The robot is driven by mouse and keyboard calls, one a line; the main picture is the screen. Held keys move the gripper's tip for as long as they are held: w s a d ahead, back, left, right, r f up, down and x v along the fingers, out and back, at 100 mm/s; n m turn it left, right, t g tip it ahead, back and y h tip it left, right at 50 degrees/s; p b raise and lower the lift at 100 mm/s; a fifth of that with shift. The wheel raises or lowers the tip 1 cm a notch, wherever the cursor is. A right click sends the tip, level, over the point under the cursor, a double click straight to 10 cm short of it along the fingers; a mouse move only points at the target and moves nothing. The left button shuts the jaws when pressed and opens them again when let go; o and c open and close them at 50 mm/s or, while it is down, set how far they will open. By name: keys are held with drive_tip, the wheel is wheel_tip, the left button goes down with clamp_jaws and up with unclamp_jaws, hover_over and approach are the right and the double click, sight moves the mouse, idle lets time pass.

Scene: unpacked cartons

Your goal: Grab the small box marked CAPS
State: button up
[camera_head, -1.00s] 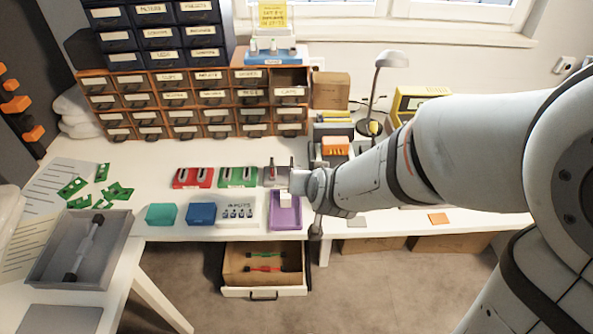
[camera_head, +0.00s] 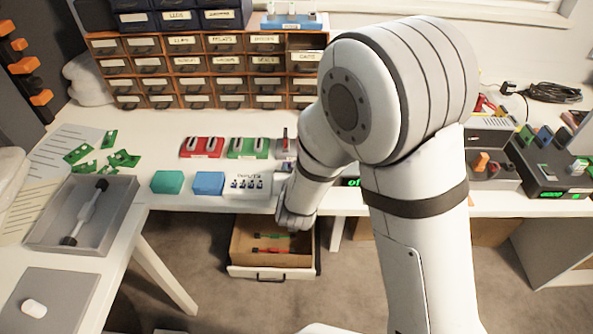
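The small box marked CAPS (camera_head: 306,58) sits in the right-hand column of the brown drawer cabinet (camera_head: 158,88), with its pale label facing out. An open-looking slot is just above it. My arm comes in from the lower right and bends down. Its end, with my gripper (camera_head: 292,221), is low over the bench's front edge and the pulled-out drawer, well below and apart from the CAPS box. The fingers cannot be made out, so whether they hold anything is hidden. My arm's elbow stands close to the right side of the cabinet in the picture.
Red (camera_head: 202,147) and green (camera_head: 247,147) holders, a teal box (camera_head: 167,182) and a blue box (camera_head: 208,183) stand on the bench before the cabinet. An open drawer (camera_head: 270,271) with red and green items juts out below. A grey tray (camera_head: 119,220) lies left.

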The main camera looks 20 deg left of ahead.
drive_tip(key=shift+w+a+f, duration=0.1)
drive_tip(key=shift+w+f, duration=0.1)
drive_tip(key=shift+w, duration=0.25)
drive_tip(key=c, duration=1.1)
